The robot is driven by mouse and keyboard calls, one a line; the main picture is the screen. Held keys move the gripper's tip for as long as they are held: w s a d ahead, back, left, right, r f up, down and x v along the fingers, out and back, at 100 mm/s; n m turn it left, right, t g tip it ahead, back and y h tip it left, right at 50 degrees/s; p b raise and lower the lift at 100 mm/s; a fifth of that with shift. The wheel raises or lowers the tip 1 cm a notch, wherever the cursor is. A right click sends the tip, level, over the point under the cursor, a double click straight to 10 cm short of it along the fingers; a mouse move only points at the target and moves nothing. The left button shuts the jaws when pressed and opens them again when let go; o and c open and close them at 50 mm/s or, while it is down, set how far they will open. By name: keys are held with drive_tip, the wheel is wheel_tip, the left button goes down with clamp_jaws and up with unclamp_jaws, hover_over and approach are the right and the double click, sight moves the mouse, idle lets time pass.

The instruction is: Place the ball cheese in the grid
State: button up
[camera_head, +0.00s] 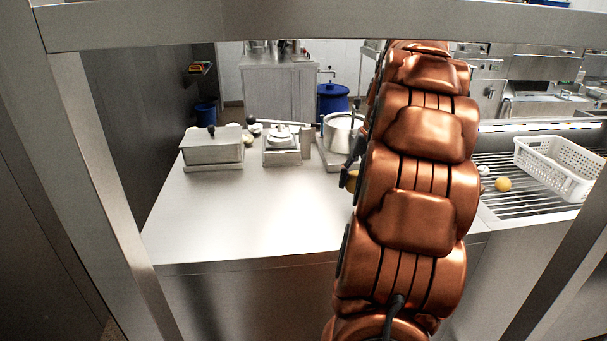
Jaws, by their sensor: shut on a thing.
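My gripper (352,170) shows only in part, as dark pieces at the left edge of my copper arm. It is shut on a yellowish ball cheese (351,181), above the right part of the steel counter. My arm hides most of the gripper and part of the cheese. The grid (520,205) of metal bars is at the right, on the other side of my arm. A yellow-orange ball (503,184) lies on it, left of a white perforated basket (556,168).
The steel counter (250,220) is clear in front. A lidded steel container (213,147), a scale-like device (282,146) and a steel pot (341,133) stand along its back. A metal frame bar (300,20) crosses the top, with slanting posts at both sides.

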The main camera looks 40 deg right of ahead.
hover_over(306, 193)
drive_tip(key=shift+s+d+f+p, duration=0.2)
drive_tip(key=shift+f+p, duration=0.25)
drive_tip(key=shift+f, duration=0.2)
drive_tip(key=shift+s+d+x, duration=0.1)
drive_tip(key=shift+s+x, duration=0.05)
drive_tip(key=shift+x, duration=0.7)
drive_tip(key=shift+s+d+x, duration=0.15)
drive_tip(key=shift+x, duration=0.7)
drive_tip(key=shift+f, duration=0.3)
drive_tip(key=o, duration=1.2)
drive_tip(key=shift+r, duration=0.1)
